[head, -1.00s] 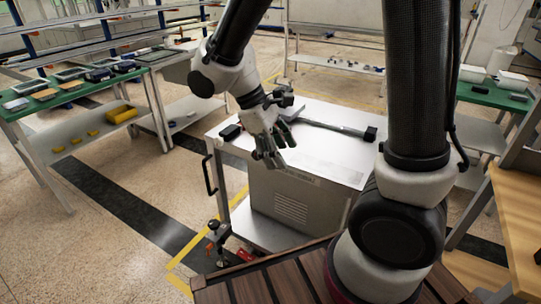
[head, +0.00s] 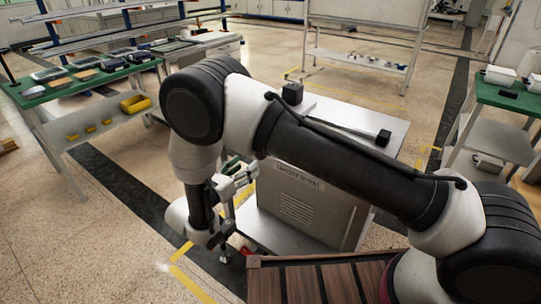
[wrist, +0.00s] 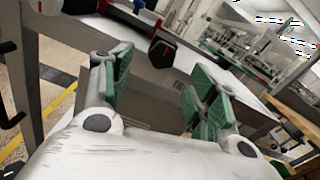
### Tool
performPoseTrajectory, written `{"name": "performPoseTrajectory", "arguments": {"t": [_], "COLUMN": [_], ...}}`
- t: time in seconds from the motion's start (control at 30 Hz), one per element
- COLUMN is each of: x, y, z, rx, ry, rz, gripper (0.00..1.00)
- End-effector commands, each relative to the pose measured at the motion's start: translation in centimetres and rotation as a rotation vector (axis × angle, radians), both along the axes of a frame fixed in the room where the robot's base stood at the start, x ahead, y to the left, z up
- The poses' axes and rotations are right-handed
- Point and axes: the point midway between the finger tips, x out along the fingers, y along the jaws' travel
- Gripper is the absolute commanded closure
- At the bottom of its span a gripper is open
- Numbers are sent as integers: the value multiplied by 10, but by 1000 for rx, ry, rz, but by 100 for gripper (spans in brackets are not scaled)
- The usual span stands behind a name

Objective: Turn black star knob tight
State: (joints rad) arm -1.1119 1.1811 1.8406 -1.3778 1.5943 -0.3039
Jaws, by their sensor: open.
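My gripper (wrist: 162,74) is open, its two green-padded fingers spread apart in the wrist view. A black, faceted knob-like piece with a red mark (wrist: 163,52) shows between and beyond the fingertips; it looks like the star knob, but its lobes are not clear. Nothing is held, and I cannot tell whether a finger touches it. In the head view my gripper (head: 232,168) is partly hidden behind my arm, at the near left side of the metal cart (head: 300,200). I cannot make out the knob in the head view.
A black box (head: 292,92) and a cable with a black end (head: 383,138) are on the cart top. A green-topped table (head: 60,88) with trays stands left, another (head: 510,92) right. Open floor lies left of the cart.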

Motion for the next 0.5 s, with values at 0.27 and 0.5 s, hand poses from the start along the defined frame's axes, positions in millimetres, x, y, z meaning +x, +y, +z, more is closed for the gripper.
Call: {"name": "performPoseTrajectory", "arguments": {"t": [0.27, 0.5], "x": [33, 56], "y": [-29, -47], "z": [1, 1], "rx": [-10, -10], "ry": [5, 7], "rz": [-11, -10], "gripper": [41, 41]}}
